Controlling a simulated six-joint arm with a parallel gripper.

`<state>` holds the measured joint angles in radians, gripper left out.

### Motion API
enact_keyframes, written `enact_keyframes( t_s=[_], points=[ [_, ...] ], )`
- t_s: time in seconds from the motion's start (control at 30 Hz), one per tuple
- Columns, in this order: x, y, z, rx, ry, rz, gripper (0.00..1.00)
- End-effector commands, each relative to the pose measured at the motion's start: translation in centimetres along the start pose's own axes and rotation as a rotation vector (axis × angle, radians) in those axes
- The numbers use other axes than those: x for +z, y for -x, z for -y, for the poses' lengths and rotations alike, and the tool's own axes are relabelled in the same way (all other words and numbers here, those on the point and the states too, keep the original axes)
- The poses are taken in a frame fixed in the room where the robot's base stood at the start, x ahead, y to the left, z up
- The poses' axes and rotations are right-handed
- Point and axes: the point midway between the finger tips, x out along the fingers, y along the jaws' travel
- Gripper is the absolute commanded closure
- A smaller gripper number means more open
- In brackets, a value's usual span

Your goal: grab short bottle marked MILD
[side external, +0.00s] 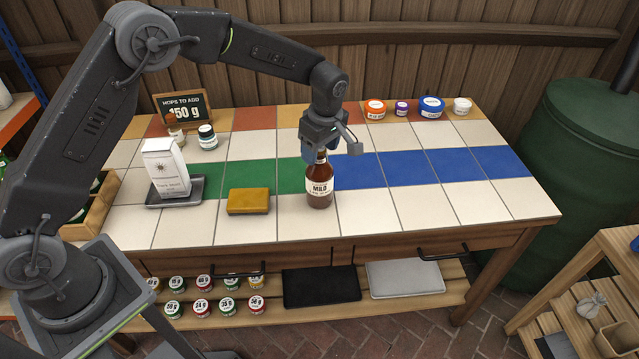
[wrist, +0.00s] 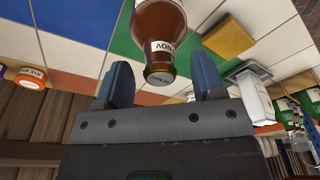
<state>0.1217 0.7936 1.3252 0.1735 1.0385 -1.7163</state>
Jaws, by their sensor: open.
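The short brown bottle with a white label reading MILD (side external: 320,187) stands upright on the tiled table, just right of the yellow sponge. It also shows in the wrist view (wrist: 159,25), with its capped neck pointing toward my gripper. My gripper (side external: 318,157) is above and around the top of the bottle in the side view. In the wrist view my gripper (wrist: 163,85) is open, its two blue fingers apart with the bottle's cap between or just beyond their tips. I cannot tell whether a finger touches the bottle.
A yellow sponge (side external: 248,201) lies close left of the bottle. A white carton (side external: 166,168) stands on a dark tray (side external: 190,201) farther left. Several lidded jars, including an orange one (side external: 375,109), line the back right. The tiles right of the bottle are clear.

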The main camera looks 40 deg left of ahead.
Motion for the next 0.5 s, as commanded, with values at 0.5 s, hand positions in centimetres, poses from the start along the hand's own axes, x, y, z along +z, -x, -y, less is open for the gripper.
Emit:
enact_keyframes(
  t_s=[0.5],
  points=[
    [-0.01,-0.93,0.00,0.001,0.000,0.001,0.54]
  ],
)
